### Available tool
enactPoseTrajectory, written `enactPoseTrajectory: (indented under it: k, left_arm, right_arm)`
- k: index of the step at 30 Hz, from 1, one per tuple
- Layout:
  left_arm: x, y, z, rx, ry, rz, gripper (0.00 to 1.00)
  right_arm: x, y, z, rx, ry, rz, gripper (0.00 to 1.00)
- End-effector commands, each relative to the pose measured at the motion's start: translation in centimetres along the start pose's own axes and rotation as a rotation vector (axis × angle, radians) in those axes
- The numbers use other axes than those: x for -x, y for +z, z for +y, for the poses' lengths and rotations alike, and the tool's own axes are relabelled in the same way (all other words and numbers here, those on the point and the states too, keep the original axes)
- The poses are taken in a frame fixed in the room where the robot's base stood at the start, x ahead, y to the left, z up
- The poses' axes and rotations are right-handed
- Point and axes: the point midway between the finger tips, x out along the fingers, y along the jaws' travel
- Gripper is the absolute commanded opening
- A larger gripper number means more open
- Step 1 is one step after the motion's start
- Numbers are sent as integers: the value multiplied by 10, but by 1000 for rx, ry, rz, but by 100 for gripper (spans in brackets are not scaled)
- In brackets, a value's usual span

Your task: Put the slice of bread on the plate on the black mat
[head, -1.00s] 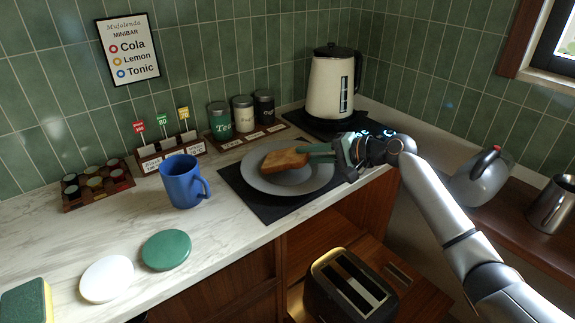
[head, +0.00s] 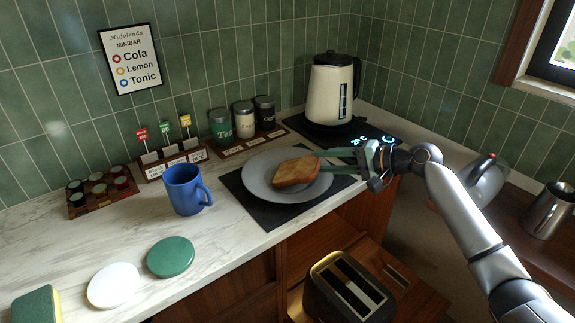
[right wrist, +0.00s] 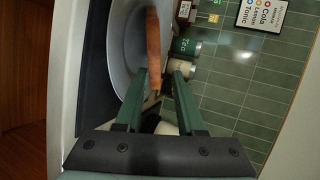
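The toasted slice of bread (head: 297,172) rests on the grey plate (head: 258,184), a little right of its middle and seemingly somewhat tilted. The plate sits on the black mat (head: 272,217). My right gripper (head: 319,161) is at the plate's right side, with its two green fingers visibly apart by the slice's right edge. My left gripper is not in view.
A blue mug (head: 184,190) stands left of the mat. A kettle (head: 331,90) and several canisters (head: 244,119) stand behind. Green (head: 170,256) and white (head: 113,285) discs lie at the front left. A toaster (head: 348,290) is below the counter edge.

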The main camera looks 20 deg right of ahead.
Motion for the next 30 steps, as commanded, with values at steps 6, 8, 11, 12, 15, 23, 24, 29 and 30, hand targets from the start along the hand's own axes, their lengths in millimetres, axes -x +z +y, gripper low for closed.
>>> enactPoseTrajectory:
  k: [6, 8, 11, 12, 15, 23, 24, 29, 30]
  left_arm:
    - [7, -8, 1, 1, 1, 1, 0]
    - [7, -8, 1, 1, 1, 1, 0]
    - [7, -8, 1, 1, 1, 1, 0]
    - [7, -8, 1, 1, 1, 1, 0]
    - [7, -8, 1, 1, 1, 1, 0]
    - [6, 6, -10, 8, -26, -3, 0]
    - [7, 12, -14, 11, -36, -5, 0]
    - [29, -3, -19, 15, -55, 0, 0]
    - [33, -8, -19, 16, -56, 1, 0]
  right_arm:
    - [23, 0, 0, 0, 1, 0, 38]
    - [25, 0, 0, 0, 0, -1, 38]
    - [26, 0, 0, 1, 0, -1, 38]
    - [26, 0, 0, 1, 0, -1, 38]
    - [25, 0, 0, 1, 0, -1, 38]
    - [25, 0, 0, 0, 0, -1, 38]
    - [25, 0, 0, 0, 0, -1, 38]
    - [46, 0, -27, 1, 1, 1, 38]
    - [50, 0, -32, 1, 1, 1, 38]
